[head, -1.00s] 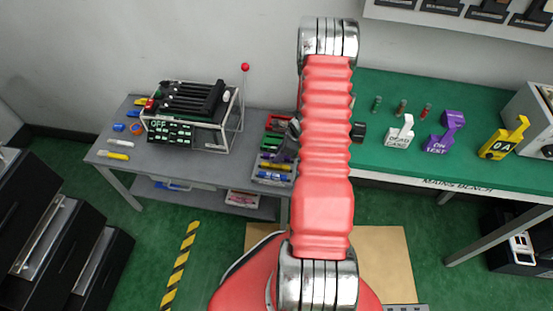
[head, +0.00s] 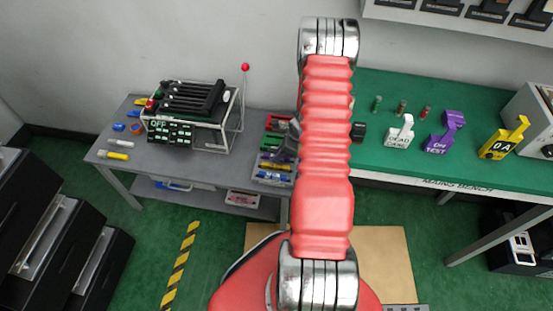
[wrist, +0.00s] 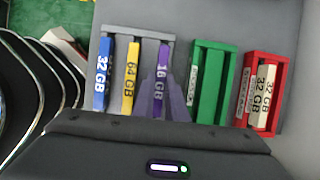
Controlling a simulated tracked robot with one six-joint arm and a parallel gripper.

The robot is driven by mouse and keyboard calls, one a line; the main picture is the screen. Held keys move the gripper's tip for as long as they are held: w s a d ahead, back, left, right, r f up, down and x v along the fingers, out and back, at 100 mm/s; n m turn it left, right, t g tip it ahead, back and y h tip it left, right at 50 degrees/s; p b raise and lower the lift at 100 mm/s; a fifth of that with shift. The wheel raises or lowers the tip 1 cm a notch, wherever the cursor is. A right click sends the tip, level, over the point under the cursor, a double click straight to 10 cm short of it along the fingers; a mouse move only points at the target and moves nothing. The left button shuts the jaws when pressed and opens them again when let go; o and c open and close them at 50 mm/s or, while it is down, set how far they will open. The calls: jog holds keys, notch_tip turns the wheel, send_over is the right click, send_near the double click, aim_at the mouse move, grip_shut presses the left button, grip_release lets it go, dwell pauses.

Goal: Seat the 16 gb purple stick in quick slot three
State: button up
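The purple 16 GB stick (wrist: 160,78) stands in a grey tray (wrist: 126,33), right of a yellow 64 GB stick (wrist: 131,78) and a blue 32 GB stick (wrist: 102,75). My gripper (wrist: 176,95) reaches over the tray in the wrist view, its tapered grey finger close against the purple stick's right side. In the head view my gripper (head: 287,148) is mostly hidden behind my red arm, low over the tray. A white-framed rack (head: 236,125) with black levers and an OFF display stands on the grey bench; no slot numbers are readable.
Beside the grey tray are a green holder (wrist: 211,85) and a red holder (wrist: 278,120) with white sticks. Loose coloured items lie at the grey bench's left end. A red-knobbed lever (head: 245,68) stands behind the rack. A green bench (head: 440,165) carries lever fixtures at right.

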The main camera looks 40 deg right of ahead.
jog(key=shift+r, duration=0.1)
grip_shut()
notch_tip(320, 180, up, 10)
dwell(0.6)
dwell(0.5)
jog(key=w+a+r+n+g+y, duration=0.1)
jog(key=w+a+r+n+g, duration=0.1)
jog(key=w+a+r+n, duration=0.4)
jog(key=w+a+r+n+g, duration=0.1)
jog(key=w+a+n+g, duration=0.2)
jog(key=a+n, duration=0.55)
jog(key=w+a+r+n+g+h, duration=0.1)
jog(key=a+r+n+h, duration=0.1)
jog(key=a+r+n, duration=0.4)
jog(key=w+a+r+n+g+h, duration=0.1)
jog(key=a+r+n+g, duration=0.1)
jog(key=a+r+n, duration=0.4)
jog(key=a+n, duration=0.2)
jog(key=a, duration=0.3)
jog(key=shift+a+h, duration=0.35)
jog(key=shift+h, duration=0.05)
jog(key=shift+f, duration=0.1)
